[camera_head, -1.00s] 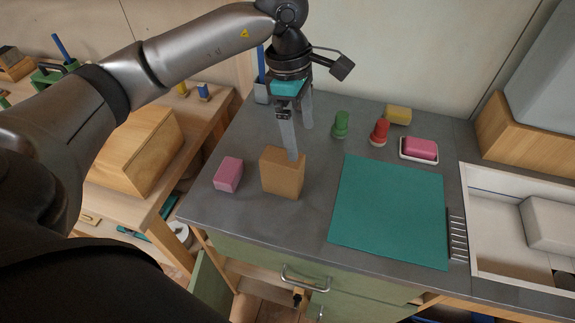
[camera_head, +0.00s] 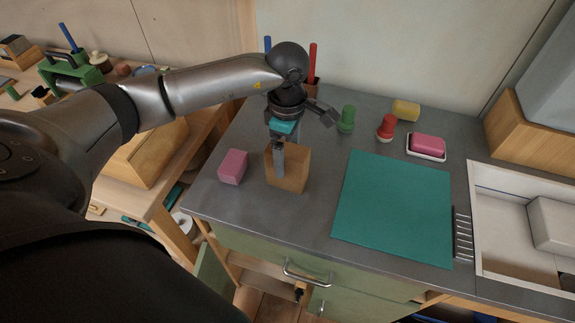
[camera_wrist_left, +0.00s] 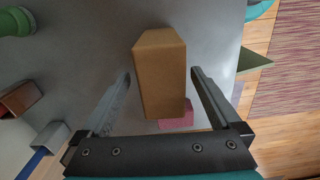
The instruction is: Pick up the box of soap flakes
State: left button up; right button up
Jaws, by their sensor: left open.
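A plain tan box (camera_head: 296,168), which I take as the box of soap flakes, stands upright on the grey counter; no label shows. My left gripper (camera_head: 284,168) points down at it from above. One finger shows in front of the box in the head view; the other is hidden. In the left wrist view the tan box (camera_wrist_left: 160,75) lies between the two open fingers of the left gripper (camera_wrist_left: 161,72), with a visible gap on each side. My right gripper is not in view.
A pink block (camera_head: 233,167) stands close left of the box. A green bottle (camera_head: 346,119), red bottle (camera_head: 386,127), yellow block (camera_head: 406,110) and pink soap on a white dish (camera_head: 427,146) stand behind and right. A flat teal mat (camera_head: 392,210) lies right, before a sink (camera_head: 510,260).

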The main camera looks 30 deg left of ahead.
pick_arm(q)
notch_tip(320, 180, down, 4)
jog(key=shift+s+r, duration=0.1)
jog(key=shift+r, duration=0.05)
jog(key=shift+r, duration=0.1)
grip_shut()
dwell(0.7)
